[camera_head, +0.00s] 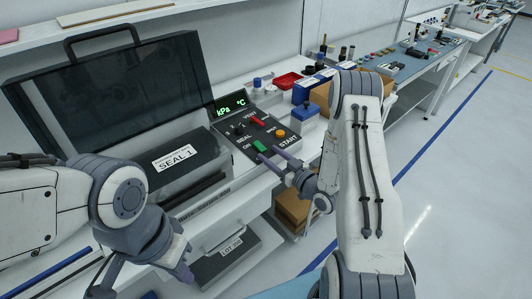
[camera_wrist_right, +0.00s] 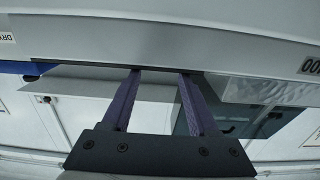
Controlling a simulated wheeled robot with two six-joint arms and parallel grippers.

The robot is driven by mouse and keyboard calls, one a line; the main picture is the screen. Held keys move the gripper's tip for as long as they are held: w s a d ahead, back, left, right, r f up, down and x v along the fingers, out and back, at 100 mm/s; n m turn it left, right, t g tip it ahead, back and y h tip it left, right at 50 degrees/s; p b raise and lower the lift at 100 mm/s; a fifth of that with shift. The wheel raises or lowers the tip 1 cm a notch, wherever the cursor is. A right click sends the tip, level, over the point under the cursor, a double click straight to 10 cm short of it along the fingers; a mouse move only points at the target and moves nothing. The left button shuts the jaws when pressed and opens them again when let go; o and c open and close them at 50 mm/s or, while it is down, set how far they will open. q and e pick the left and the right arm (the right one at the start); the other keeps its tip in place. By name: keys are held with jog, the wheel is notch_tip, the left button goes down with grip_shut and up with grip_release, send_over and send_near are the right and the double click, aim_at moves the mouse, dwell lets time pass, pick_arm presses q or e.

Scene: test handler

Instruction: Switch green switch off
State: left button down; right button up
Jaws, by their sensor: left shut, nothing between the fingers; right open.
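The green switch (camera_head: 259,146) sits by the "ON" label on the dark control panel (camera_head: 240,131) of the sealing machine. Its rocker position is too small to tell. My right gripper (camera_head: 269,156) is open at the panel's front edge, its fingertips close to the green switch; contact cannot be told. In the right wrist view, the spread purple fingers (camera_wrist_right: 160,73) have nothing between them and point at a grey machine edge (camera_wrist_right: 160,55). The switch does not show there. My left gripper (camera_head: 183,273) is shut and empty at the lower left, away from the panel.
A red switch (camera_head: 258,121) and an orange start button (camera_head: 281,133) are near the green switch. A raised dark lid (camera_head: 110,95) stands left, above a box labelled SEAL 1 (camera_head: 173,158). A blue-topped container (camera_head: 304,116) stands right of the panel. Floor at right is clear.

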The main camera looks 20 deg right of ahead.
jog(key=b+v, duration=0.1)
jog(key=v, duration=0.6)
jog(key=shift+s, duration=0.15)
